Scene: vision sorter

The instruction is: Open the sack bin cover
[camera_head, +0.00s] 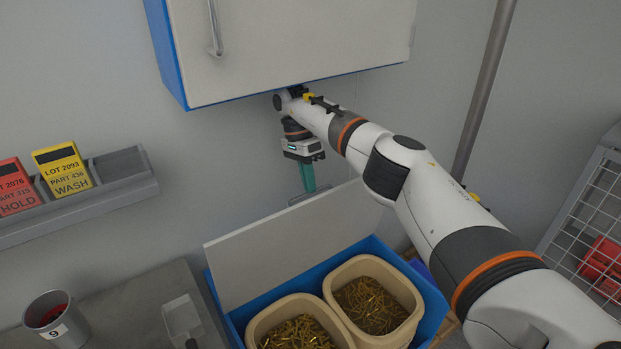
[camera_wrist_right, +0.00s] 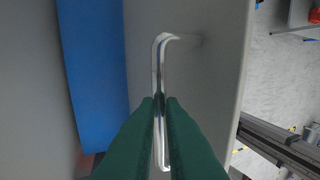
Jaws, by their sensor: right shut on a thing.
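The blue sack bin (camera_head: 399,248) stands at the lower middle of the head view with its pale grey cover (camera_head: 290,246) raised and tilted up at the back. Two beige tubs with brass-coloured pieces show inside. My right gripper (camera_head: 308,187) is at the cover's upper edge, by its metal handle (camera_head: 311,195). In the wrist view the green fingers of my right gripper (camera_wrist_right: 161,108) are shut on the silver bar handle (camera_wrist_right: 159,75), which stands out from the grey cover (camera_wrist_right: 195,75). My left gripper is not in view.
A blue and white wall cabinet (camera_head: 290,45) hangs just above my right wrist. A grey rack (camera_head: 80,208) with red and yellow cards is on the left wall. A grey cup (camera_head: 56,318) and a scoop (camera_head: 182,318) are on the counter. A wire cage (camera_head: 590,225) stands at right.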

